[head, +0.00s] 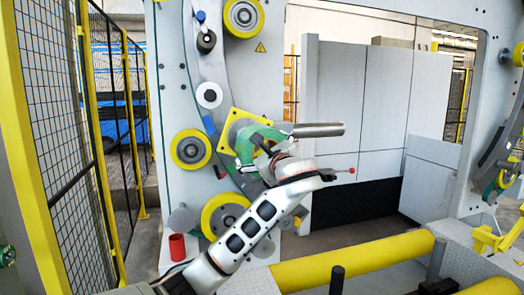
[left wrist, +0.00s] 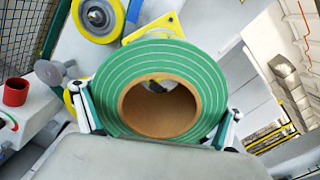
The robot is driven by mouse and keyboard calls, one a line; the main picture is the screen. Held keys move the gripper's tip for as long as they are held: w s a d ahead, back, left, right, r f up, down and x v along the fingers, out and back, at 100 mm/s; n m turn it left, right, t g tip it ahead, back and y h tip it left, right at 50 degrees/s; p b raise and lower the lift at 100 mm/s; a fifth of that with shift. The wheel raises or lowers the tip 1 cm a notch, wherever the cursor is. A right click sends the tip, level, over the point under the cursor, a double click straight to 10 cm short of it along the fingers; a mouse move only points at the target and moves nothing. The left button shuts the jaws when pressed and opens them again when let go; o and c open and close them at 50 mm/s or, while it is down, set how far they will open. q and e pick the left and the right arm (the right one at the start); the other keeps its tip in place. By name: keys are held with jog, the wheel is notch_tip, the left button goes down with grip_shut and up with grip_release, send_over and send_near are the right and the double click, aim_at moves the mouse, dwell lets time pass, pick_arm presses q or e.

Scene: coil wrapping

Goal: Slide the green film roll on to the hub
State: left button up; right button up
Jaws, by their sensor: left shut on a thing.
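The green film roll (head: 244,147) is in front of the ring-shaped machine frame, partly hidden by my left gripper (head: 268,150). In the left wrist view the roll (left wrist: 105,88) shows its ringed green face and open brown core. My left gripper (left wrist: 155,112) is shut on the roll, one finger at each side. A yellow square plate (head: 232,117) is behind the roll; it also shows in the left wrist view (left wrist: 165,24). Grey and yellow parts show through the core; I cannot tell whether the hub is inside it. My right gripper is not in view.
A grey metal cylinder (head: 318,130) extends to the right beside the roll. Yellow rollers (head: 190,149) sit along the machine frame. A red cylinder (head: 178,246) is at lower left. A thick yellow bar (head: 350,262) crosses the foreground. Mesh fencing stands at left.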

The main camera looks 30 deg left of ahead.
pick_arm(q)
jog(key=shift+x, duration=7.75)
